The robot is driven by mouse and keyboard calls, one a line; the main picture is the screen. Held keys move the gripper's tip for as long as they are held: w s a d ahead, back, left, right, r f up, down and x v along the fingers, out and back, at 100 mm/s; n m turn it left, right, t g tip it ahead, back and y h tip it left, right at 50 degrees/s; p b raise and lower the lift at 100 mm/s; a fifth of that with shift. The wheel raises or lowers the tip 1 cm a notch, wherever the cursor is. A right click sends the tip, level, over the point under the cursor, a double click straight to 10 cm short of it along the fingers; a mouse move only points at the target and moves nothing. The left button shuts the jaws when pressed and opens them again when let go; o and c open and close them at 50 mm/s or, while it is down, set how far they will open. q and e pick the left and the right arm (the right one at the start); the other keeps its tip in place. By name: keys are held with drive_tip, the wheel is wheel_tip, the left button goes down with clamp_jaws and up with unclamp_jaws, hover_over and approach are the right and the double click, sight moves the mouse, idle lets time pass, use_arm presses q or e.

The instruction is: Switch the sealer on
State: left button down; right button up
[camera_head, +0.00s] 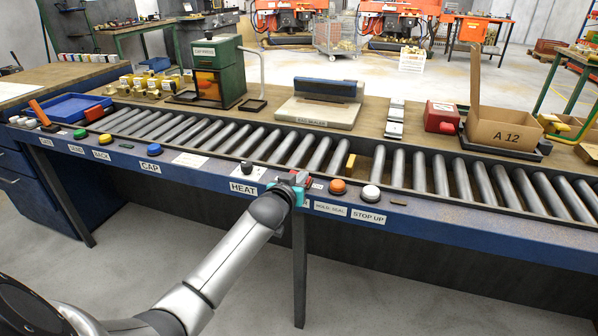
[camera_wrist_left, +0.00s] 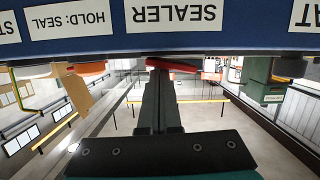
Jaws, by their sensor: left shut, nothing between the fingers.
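The bag sealer (camera_head: 325,105), a pale box with a dark bar on top, stands behind the roller conveyor in the head view. My left gripper (camera_head: 298,182) is at the blue front rail, right of the HEAT label (camera_head: 243,188), and covers part of the panel there. In the left wrist view, which is upside down, the shut, empty fingers (camera_wrist_left: 157,85) point at a red switch-like part (camera_wrist_left: 172,66) by the SEALER label (camera_wrist_left: 173,15). I cannot tell whether they touch it, nor how the switch is set. My right gripper is not in view.
A black knob (camera_head: 246,168) sits left of my gripper. An orange button (camera_head: 337,187) and a white button (camera_head: 371,193) sit close on its right. An open carton marked A 12 (camera_head: 505,130) stands at the right. A small yellow block (camera_head: 351,161) is on the rollers.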

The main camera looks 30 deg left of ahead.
use_arm(q)
drive_tip(key=shift+s, duration=0.1)
drive_tip(key=shift+s, duration=0.45)
drive_tip(key=p+v, duration=0.4)
drive_tip(key=v, duration=0.7)
drive_tip(key=shift+p, duration=0.3)
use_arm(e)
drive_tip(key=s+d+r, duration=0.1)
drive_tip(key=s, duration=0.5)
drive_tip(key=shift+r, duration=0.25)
use_arm(q)
drive_tip(key=shift+r, duration=0.1)
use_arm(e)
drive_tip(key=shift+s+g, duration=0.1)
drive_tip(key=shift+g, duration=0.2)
